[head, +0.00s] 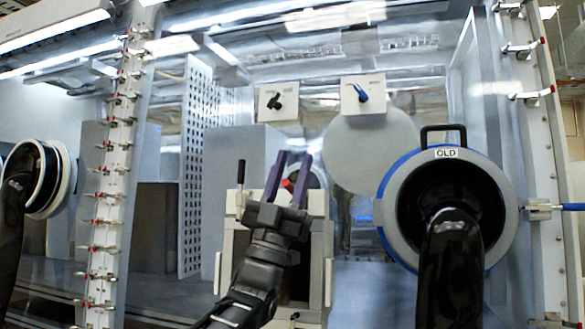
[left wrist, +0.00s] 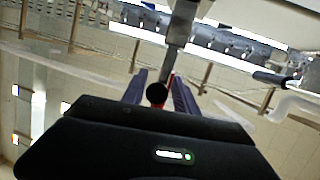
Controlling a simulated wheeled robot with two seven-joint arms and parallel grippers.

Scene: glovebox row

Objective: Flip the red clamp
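My left gripper (head: 294,154) is in front of the pale box-like frame low in the middle of the head view. Its two purple fingers point up and stand apart. A small red part, apparently the red clamp (head: 289,184), shows between them; most of it is hidden by the gripper. In the left wrist view the fingers (left wrist: 159,86) stand on either side of a black round knob (left wrist: 156,93) with red beside it. I see no firm contact with either finger. My right gripper is not in view.
A black-handled lever (head: 241,172) stands just left of my gripper on the pale frame (head: 317,205). A blue-rimmed round port (head: 389,219) with a black glove is to the right. A post (head: 119,150) with several red-tipped clamps stands at left.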

